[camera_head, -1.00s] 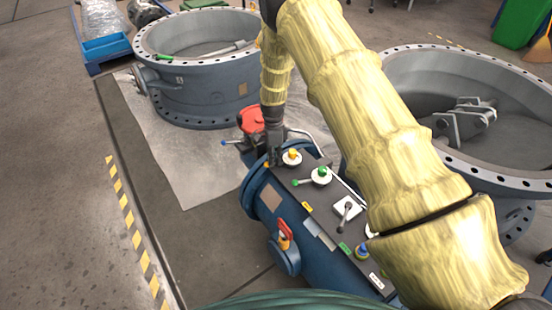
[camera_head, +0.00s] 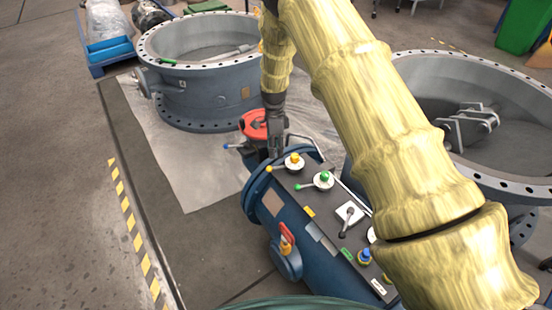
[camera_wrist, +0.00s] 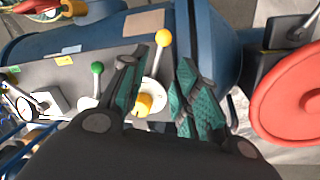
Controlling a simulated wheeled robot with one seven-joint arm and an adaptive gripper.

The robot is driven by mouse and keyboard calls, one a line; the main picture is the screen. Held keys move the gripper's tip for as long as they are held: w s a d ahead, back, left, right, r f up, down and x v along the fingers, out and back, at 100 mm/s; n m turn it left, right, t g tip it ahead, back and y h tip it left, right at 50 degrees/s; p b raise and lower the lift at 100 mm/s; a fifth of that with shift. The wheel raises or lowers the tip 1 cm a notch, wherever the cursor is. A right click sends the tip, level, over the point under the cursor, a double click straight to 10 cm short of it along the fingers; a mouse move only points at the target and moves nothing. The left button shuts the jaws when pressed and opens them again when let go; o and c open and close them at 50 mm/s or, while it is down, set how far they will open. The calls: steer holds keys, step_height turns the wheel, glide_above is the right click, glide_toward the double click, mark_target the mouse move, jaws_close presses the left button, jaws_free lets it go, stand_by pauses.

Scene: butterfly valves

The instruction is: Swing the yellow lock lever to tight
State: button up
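The yellow lock lever has a yellow hub (camera_head: 294,159) on a white round plate at the far end of the panel's top. Its rod points left to a yellow ball (camera_head: 269,168). In the wrist view the ball (camera_wrist: 163,37) points up and the hub (camera_wrist: 143,105) lies below it. My gripper (camera_head: 276,151) is beside the lever's far side in the head view. In the wrist view my gripper (camera_wrist: 158,75) is open, with the rod and hub showing in the gap between its fingers. I cannot tell whether a finger touches the lever. No tight mark is readable.
A green lever (camera_head: 323,178) and a grey lever (camera_head: 347,220) stand farther along the panel (camera_head: 325,215). A red handwheel (camera_head: 254,124) is just behind my gripper. A red-handled valve (camera_head: 287,238) is on the blue body's side. Large flanged rings stand behind and right.

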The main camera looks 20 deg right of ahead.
steer(key=shift+w+r, duration=0.2)
steer(key=shift+r, duration=0.75)
steer(key=shift+w+r, duration=0.2)
steer(key=shift+r, duration=0.7)
steer(key=shift+w+r, duration=0.2)
steer(key=shift+r, duration=0.75)
steer(key=shift+r, duration=0.1)
